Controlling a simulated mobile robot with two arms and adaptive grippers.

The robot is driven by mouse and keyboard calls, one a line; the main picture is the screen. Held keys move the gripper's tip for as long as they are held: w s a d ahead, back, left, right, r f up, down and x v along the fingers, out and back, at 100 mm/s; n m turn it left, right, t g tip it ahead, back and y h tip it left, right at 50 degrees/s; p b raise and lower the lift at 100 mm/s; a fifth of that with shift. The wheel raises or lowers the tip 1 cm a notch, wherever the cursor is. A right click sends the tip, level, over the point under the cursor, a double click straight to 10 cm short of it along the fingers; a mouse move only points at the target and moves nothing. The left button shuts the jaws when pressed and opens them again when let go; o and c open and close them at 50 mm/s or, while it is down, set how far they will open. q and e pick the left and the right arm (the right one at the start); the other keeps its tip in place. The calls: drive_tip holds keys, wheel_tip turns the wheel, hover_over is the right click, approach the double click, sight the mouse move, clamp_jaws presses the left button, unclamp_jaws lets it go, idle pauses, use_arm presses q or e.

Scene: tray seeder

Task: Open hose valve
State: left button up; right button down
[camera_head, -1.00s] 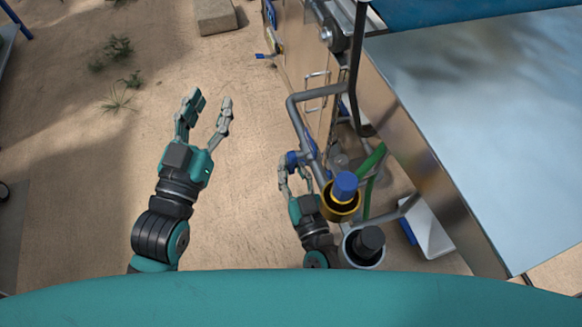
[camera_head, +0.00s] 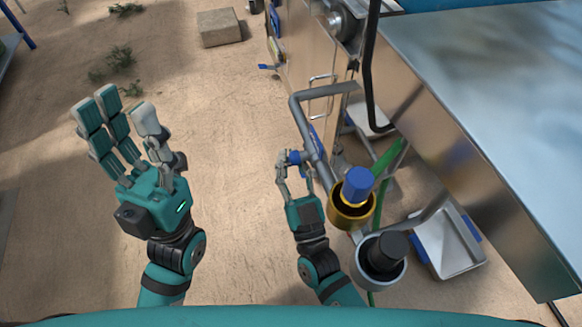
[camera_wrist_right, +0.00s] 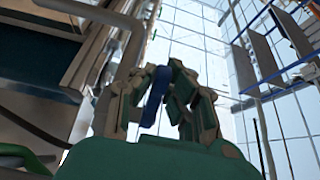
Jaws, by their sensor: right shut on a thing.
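The blue valve handle (camera_head: 296,156) sits on the grey pipe (camera_head: 308,130) beside the metal machine. My right gripper (camera_head: 293,162) is shut on this handle, one finger on each side. In the right wrist view the blue handle (camera_wrist_right: 155,98) stands between the fingers of my right gripper (camera_wrist_right: 158,92), which partly hide it. The handle's exact angle is hard to tell. A green hose (camera_head: 389,154) runs down behind the pipework. My left gripper (camera_head: 120,112) is open and empty above the sandy ground, well away from the valve.
A blue-capped fitting with a yellow ring (camera_head: 356,187) and a black-capped one (camera_head: 386,252) stand close to my right arm. The machine's metal top (camera_head: 500,90) fills the right side. A block (camera_head: 219,27) lies far back.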

drive_tip(key=shift+w+a+t+b, duration=0.1)
drive_tip(key=shift+w+t+b, duration=0.1)
drive_tip(key=shift+t+b, duration=0.45)
drive_tip(key=shift+r, duration=0.1)
drive_tip(key=c, duration=1.3)
unclamp_jaws()
drive_tip(key=v, duration=1.2)
